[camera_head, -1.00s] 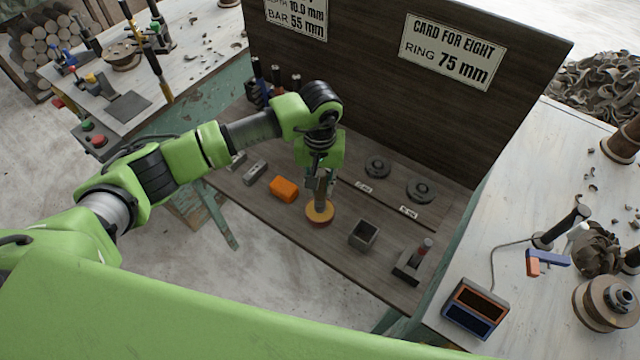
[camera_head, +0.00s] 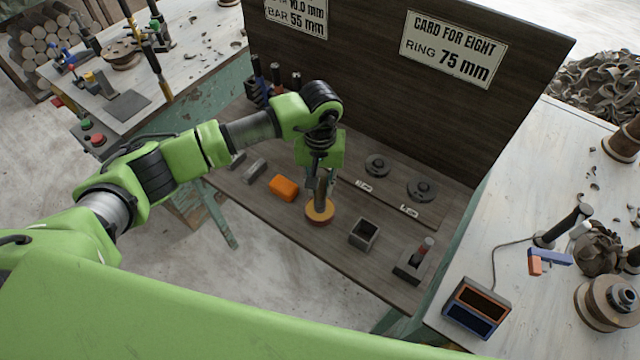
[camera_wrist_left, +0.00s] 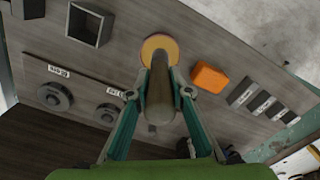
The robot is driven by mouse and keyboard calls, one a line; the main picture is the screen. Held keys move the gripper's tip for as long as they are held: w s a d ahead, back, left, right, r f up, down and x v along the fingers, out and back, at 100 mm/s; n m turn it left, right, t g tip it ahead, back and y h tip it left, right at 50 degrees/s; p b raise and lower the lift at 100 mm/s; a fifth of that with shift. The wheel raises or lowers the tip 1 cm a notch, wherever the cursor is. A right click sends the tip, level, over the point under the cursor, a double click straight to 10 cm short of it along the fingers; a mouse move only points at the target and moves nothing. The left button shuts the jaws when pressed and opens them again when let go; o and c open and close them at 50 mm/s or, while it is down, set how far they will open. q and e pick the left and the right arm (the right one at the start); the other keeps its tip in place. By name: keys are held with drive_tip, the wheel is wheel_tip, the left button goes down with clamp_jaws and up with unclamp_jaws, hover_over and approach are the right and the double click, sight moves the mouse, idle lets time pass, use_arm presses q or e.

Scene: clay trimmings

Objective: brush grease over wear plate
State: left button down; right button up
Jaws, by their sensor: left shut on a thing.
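My left gripper (camera_head: 320,182) points down over the dark wooden bench. It is shut on a thick brown handle (camera_wrist_left: 160,100), with one finger on each side in the left wrist view. The handle's lower end meets a round tan disc with a reddish rim (camera_head: 319,212), which also shows in the left wrist view (camera_wrist_left: 160,45). I cannot tell whether the handle and disc are one piece, nor whether bristles are hidden there. Small grey metal blocks (camera_head: 256,170) lie left of an orange block (camera_head: 284,187). I cannot tell which thing is the wear plate. My right gripper is out of view.
An open square box (camera_head: 363,234) and a dark block with a red-topped post (camera_head: 414,262) stand right of the disc. Two dark flanged rings (camera_head: 377,166) (camera_head: 421,188) sit behind, before an upright board (camera_head: 400,110) with signs. Bare bench lies between these things.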

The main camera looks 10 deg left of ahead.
sight(320, 172)
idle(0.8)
use_arm(q)
drive_tip(key=shift+s+f+b, duration=0.1)
drive_tip(key=shift+f+b, duration=0.05)
drive_tip(key=shift+b, duration=0.3)
idle(0.7)
wheel_tip(320, 172, up, 2)
drive_tip(key=shift+r+p, duration=0.15)
drive_tip(key=shift+p, duration=0.25)
drive_tip(key=shift+r+p, duration=0.6)
drive_tip(key=shift+r, duration=1.85)
